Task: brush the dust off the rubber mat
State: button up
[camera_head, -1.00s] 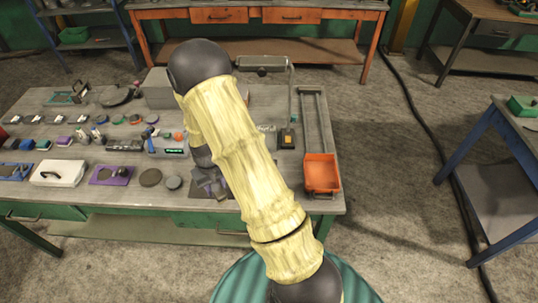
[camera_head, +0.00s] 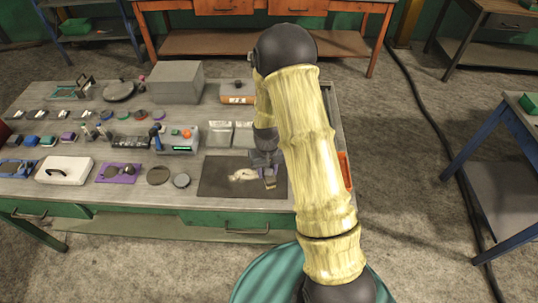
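The dark rubber mat (camera_head: 214,181) lies flat near the front edge of the workbench, right of the middle. A pale patch of dust (camera_head: 241,175) lies on it, right of its centre. My gripper (camera_head: 267,172) is low over the right part of the mat, just right of the dust, pointing down. A small greyish piece shows at its fingertips, but I cannot tell whether it is a held brush or part of the fingers. The arm hides the right end of the bench, and the finger opening is too small to read.
Two silvery packets (camera_head: 220,134) lie behind the mat. A grey instrument (camera_head: 181,139) stands behind left, and two round discs (camera_head: 159,176) lie left of the mat. An orange tray (camera_head: 346,171) shows partly behind my arm. A large grey box (camera_head: 177,82) stands at the back.

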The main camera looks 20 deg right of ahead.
jog(key=w+n, duration=0.1)
jog(key=w, duration=0.1)
jog(key=w+n, duration=0.3)
jog(key=w, duration=0.1)
jog(key=shift+f+n, duration=0.35)
jog(key=shift+n, duration=0.05)
jog(key=shift+w+n, duration=0.25)
jog(key=shift+n, duration=0.15)
jog(key=shift+r, duration=0.1)
jog(key=shift+b, duration=0.3)
